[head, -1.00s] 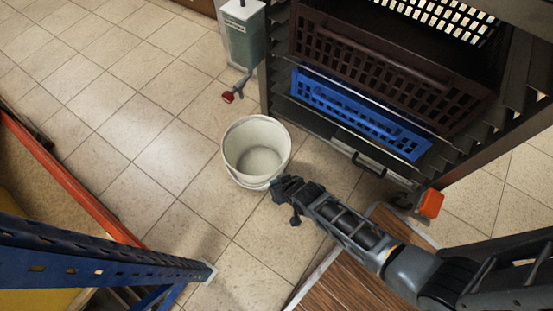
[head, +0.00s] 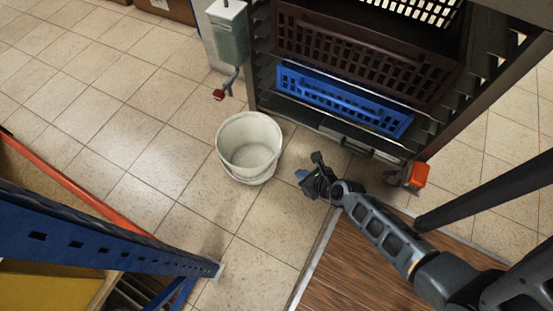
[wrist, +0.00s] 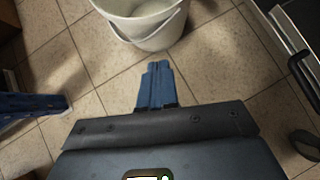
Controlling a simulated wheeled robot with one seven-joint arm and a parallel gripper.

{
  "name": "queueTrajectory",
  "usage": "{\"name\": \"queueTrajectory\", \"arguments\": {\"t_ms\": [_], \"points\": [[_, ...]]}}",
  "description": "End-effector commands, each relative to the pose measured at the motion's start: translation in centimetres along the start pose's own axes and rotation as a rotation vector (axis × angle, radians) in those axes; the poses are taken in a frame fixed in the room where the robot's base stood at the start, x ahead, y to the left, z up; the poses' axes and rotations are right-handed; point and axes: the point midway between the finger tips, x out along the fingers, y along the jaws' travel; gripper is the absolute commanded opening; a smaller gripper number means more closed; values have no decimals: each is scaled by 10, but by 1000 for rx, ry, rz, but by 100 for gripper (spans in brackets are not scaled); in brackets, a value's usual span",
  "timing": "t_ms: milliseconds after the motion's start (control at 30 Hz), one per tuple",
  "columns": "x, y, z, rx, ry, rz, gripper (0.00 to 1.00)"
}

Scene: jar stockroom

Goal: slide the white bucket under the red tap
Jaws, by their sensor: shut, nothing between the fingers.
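The white bucket (head: 249,165) stands upright and empty on the tiled floor in the middle of the head view. The red tap (head: 219,95) hangs from the grey-green tank (head: 228,38), beyond the bucket and slightly left of it. The bucket is not below the tap; bare floor shows between them. My gripper (head: 301,175) is to the right of the bucket and nearer me, apart from it. In the wrist view the blue fingers (wrist: 158,66) are together and empty, pointing at the bucket (wrist: 150,36), whose wire handle hangs on the near side.
A dark rack with a brown crate (head: 365,48) and a blue crate (head: 340,100) stands right of the tap. A blue shelf frame with a red-orange beam (head: 85,195) stands at left. A wooden platform (head: 375,260) lies near me. Floor left of the bucket is clear.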

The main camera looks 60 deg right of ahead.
Motion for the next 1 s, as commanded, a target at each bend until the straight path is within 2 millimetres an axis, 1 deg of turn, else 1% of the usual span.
{"name": "queueTrajectory", "arguments": {"t_ms": [67, 167, 267, 500, 667, 700, 800, 1000], "points": [[2, -2, 0, 28, -2, -3, 0], [11, -2, -1, 30, -3, -2, 0], [27, -1, -2, 29, -3, -1, 0], [76, -1, -2, 26, -3, -2, 0], [106, -1, -2, 26, -2, -1, 0], [108, -1, 6, 25, -4, -2, 0], [116, -2, 16, 26, -3, -3, 0], [126, -2, 27, 26, -1, -2, 0]]}}
